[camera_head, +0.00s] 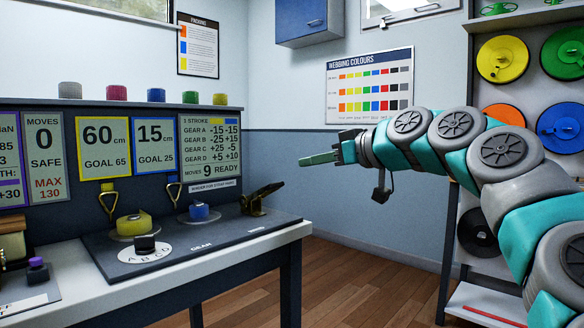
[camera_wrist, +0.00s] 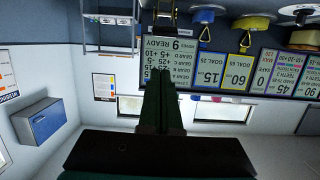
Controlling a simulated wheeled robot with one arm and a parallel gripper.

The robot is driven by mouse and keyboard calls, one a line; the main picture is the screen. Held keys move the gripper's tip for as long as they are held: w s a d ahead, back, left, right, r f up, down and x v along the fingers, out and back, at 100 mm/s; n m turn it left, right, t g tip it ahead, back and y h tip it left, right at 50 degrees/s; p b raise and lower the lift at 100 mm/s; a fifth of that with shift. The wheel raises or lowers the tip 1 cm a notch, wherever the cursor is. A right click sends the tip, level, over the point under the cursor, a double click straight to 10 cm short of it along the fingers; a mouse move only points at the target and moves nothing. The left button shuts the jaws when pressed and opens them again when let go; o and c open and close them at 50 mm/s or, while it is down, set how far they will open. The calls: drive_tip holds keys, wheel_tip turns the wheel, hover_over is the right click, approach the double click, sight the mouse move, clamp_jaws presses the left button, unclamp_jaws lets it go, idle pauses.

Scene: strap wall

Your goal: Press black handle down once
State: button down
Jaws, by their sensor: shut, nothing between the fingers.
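The black handle (camera_head: 266,190) is a short lever on a brass-coloured mount at the right end of the bench-top plate. It slants up to the right in the head view. My gripper (camera_head: 304,160) is shut and empty, in the air above and to the right of the handle, pointing left and apart from it. In the wrist view, which looks upside down, my closed fingers (camera_wrist: 160,80) point up the picture. The brass mount (camera_wrist: 165,14) shows in part at the top edge beyond them.
A yellow spool (camera_head: 134,224), a blue spool (camera_head: 199,212) and a black knob on a lettered white dial (camera_head: 145,254) stand left of the handle. The display panel (camera_head: 210,150) rises behind, reading "MOVES 9 READY". The space right of the bench is open floor.

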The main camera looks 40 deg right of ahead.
drive_tip(key=shift+w+a+r+t+p, duration=0.3)
drive_tip(key=shift+w+r+t+p, duration=0.1)
drive_tip(key=shift+w+r, duration=0.15)
drive_tip(key=shift+w+f, duration=0.1)
drive_tip(key=shift+w, duration=0.05)
drive_tip(key=p, duration=0.1)
hover_over(278, 183)
drive_tip(key=w, duration=0.1)
drive_tip(key=shift+a+f, duration=0.15)
drive_tip(key=shift+f, duration=0.65)
drive_tip(key=shift+w+f, duration=0.15)
drive_tip(key=shift+f, duration=0.2)
drive_tip(key=shift+s+f, duration=0.65)
drive_tip(key=shift+f, duration=0.1)
drive_tip(key=shift+s+f, duration=0.3)
drive_tip(key=shift+f, duration=0.4)
